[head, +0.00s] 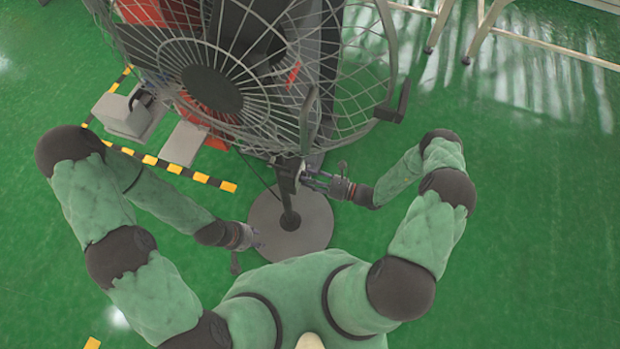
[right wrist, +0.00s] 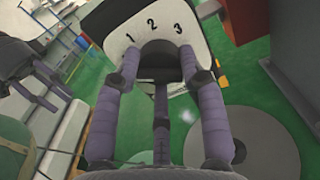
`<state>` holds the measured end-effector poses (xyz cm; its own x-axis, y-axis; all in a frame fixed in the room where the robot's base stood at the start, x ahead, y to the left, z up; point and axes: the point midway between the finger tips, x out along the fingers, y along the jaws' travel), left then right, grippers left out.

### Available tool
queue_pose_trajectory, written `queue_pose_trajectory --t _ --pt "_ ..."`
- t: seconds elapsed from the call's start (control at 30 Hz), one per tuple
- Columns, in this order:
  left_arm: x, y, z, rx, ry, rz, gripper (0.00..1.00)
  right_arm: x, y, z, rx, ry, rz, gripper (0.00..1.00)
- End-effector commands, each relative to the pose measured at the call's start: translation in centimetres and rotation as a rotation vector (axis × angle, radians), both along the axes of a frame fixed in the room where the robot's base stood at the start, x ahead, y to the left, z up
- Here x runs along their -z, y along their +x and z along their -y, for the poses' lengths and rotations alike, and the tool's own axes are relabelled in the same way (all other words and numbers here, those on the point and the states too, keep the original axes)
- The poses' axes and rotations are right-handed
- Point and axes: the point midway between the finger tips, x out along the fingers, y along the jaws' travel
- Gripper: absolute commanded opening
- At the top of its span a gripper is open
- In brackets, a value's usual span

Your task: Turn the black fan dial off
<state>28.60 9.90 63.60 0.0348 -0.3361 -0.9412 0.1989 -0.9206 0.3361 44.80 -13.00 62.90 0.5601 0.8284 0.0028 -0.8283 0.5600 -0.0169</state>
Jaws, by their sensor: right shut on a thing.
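The black fan dial (right wrist: 160,60) sits on a white panel (right wrist: 128,30) marked 1, 2 and 3 in the right wrist view. My right gripper (right wrist: 160,75) is shut on the dial, with purple-grey fingers on both sides of it. Part of the dial is hidden by the fingers. In the head view my right gripper (head: 309,180) reaches the fan's pole from the right, just below the cage. My left gripper (head: 257,241) is empty, with its fingers apart, over the left part of the round base.
The fan's wire cage (head: 235,75) fills the top middle of the head view. Its grey round base (head: 305,240) stands on the green floor. A yellow-black strip (head: 200,177) and grey boxes (head: 122,115) are at the left.

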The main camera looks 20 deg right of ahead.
Motion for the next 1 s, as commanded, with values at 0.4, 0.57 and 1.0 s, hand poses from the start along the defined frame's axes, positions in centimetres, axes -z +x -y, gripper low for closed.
queue_pose_trajectory --t 0.4,0.57,1.0 --pt "0.0 0.0 0.0 0.000 0.000 0.000 0.40 0.2 0.0 0.0 0.000 -0.003 -0.004 0.65" --pt "0.0 0.0 0.0 0.000 0.000 0.000 0.40 0.1 -0.2 0.2 0.000 -0.003 -0.003 0.65" --pt "0.0 0.0 0.0 0.000 0.000 0.000 0.40 0.2 -4.2 6.4 0.005 -0.004 -0.004 0.65"
